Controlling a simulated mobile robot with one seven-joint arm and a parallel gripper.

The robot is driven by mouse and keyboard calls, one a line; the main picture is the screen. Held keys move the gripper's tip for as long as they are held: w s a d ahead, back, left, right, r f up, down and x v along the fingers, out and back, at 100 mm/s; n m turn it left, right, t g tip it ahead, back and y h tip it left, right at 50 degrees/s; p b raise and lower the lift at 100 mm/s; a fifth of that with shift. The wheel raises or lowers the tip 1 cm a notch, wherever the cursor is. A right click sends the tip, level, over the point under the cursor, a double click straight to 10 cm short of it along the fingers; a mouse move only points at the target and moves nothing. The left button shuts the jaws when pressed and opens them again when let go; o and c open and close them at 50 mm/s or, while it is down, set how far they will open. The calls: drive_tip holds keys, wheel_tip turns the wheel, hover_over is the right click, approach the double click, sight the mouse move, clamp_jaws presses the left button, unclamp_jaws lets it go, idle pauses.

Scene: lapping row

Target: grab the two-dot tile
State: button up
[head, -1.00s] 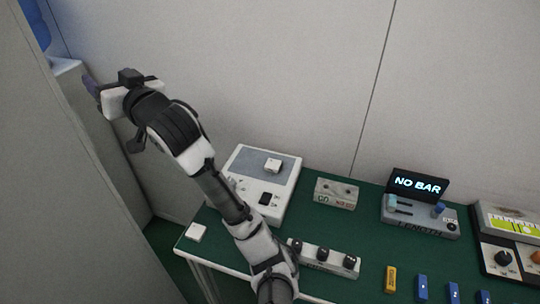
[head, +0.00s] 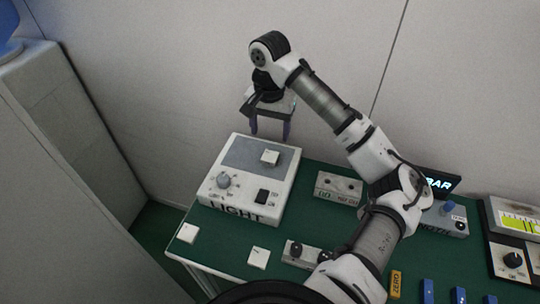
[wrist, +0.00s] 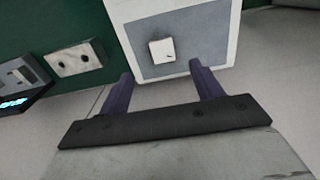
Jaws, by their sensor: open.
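Three small white tiles show in the head view: one tile (head: 270,157) on the grey panel of the LIGHT box, one (head: 187,232) at the table's left corner, and one (head: 258,257) near the front edge. Faint marks show on some, but I cannot tell which has two dots. My gripper (head: 270,132) is open and points down above the back of the LIGHT box (head: 215,196). In the wrist view, the panel tile (wrist: 161,50) lies just beyond the gap between my open fingers (wrist: 160,75); nothing is between them.
The LIGHT box has a knob (head: 224,181) and a black switch (head: 262,196). To its right is a GO block (head: 338,187). A block with black knobs (head: 298,251) sits in front. My arm partly covers the lit display (head: 441,183). Blue bars and a yellow ZERO bar (head: 396,283) lie front right.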

hover_over(270, 156)
drive_tip(key=f, duration=0.4)
drive_tip(key=shift+s+f, duration=0.35)
drive_tip(key=shift+s, duration=0.05)
drive_tip(key=shift+w+f+p, duration=0.25)
drive_tip(key=shift+f+p, duration=0.25)
drive_tip(key=shift+f, duration=0.85)
drive_tip(key=shift+w+f+p, duration=0.2)
drive_tip(key=shift+f+p, duration=0.3)
drive_tip(key=shift+f, duration=0.85)
drive_tip(key=shift+c, duration=0.3)
drive_tip(key=c, duration=1)
drive_tip(key=shift+r, duration=0.2)
